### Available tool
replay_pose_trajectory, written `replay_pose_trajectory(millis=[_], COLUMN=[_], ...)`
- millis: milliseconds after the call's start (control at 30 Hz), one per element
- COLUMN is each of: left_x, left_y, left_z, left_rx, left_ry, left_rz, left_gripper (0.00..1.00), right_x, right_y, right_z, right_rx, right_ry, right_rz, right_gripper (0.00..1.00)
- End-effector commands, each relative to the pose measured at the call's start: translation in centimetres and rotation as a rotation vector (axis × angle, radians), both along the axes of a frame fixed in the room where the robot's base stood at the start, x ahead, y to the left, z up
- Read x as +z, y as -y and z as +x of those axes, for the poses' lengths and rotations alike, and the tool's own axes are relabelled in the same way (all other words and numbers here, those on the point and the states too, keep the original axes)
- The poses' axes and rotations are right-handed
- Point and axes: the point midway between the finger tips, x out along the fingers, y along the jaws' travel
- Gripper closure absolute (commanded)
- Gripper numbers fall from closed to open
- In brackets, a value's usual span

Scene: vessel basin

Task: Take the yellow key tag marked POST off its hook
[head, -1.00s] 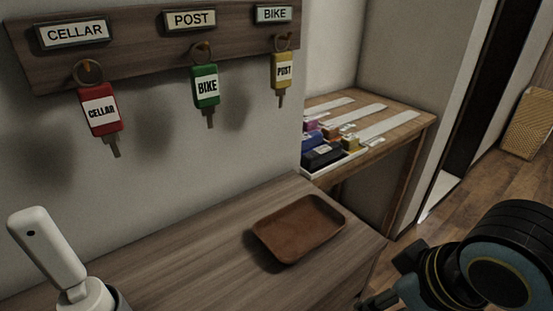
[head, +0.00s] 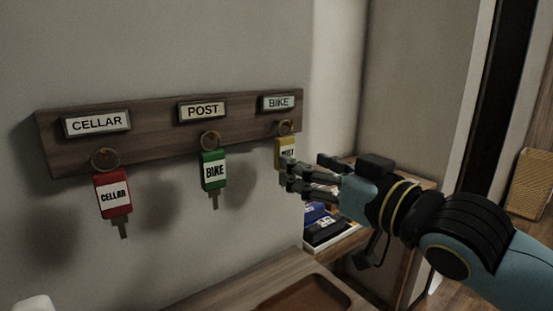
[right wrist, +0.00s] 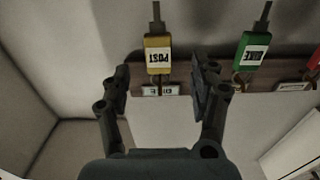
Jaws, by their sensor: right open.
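The yellow key tag marked POST (head: 286,145) hangs by its ring from the hook under the BIKE label (head: 279,103), at the right end of the wooden board (head: 152,147). My right gripper (head: 289,178) is at the tag's lower part in the head view and hides its key. In the right wrist view the yellow tag (right wrist: 158,56) appears upside down, between and beyond the two open fingers of my right gripper (right wrist: 160,80). No grip on it shows. My left gripper is not in view.
The green BIKE tag (head: 213,170) hangs under the POST label (head: 203,111), left of the yellow one. The red CELLAR tag (head: 113,194) hangs under the CELLAR label. A brown tray (head: 310,296) lies on the counter below. A side shelf with dark items (head: 322,230) stands behind my right arm.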

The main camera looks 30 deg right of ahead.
Motion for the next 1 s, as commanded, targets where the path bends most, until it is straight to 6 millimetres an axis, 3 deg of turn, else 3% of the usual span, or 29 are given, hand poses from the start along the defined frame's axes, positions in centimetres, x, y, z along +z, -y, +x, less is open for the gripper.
replay_pose_trajectory(millis=[533, 833, 1000], left_x=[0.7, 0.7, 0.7], left_y=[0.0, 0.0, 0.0], left_z=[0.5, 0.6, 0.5], left_rx=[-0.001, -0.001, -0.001], left_ry=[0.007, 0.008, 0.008], left_rz=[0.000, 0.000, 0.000], left_gripper=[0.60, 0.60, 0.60], right_x=[0.6, 0.5, 0.5], right_y=[-0.9, -1.0, -1.0], right_z=[6.7, 7.3, 7.3], right_rx=[0.000, 0.001, 0.000], right_ry=[-0.003, -0.004, -0.005], right_rz=[0.001, -0.001, -0.001], right_gripper=[0.38, 0.38, 0.59])
